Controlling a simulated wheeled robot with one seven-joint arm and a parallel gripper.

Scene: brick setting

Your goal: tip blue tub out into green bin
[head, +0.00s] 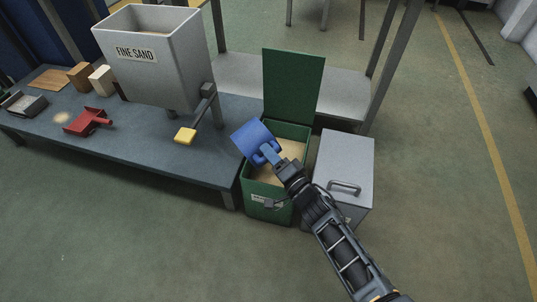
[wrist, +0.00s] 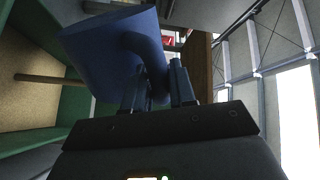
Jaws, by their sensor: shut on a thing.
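The blue tub (head: 252,137) is held over the green bin (head: 268,200), near its back left rim, and looks strongly tilted. Its mouth is turned out of sight. My gripper (head: 271,156) is shut on the tub's handle. In the wrist view the tub (wrist: 110,48) fills the upper left, with my fingers (wrist: 156,88) at its curved handle. The bin stands with its lid (head: 293,85) raised and pale sand (head: 292,150) inside. A thin brown streak (wrist: 48,78) runs between the tub and the sand in the wrist view, like a falling stream.
A grey box with a handle (head: 345,160) stands right of the bin. The workbench (head: 170,160) on the left carries a fine sand hopper (head: 150,60), a red scoop (head: 88,121) and small blocks. The floor in front is clear.

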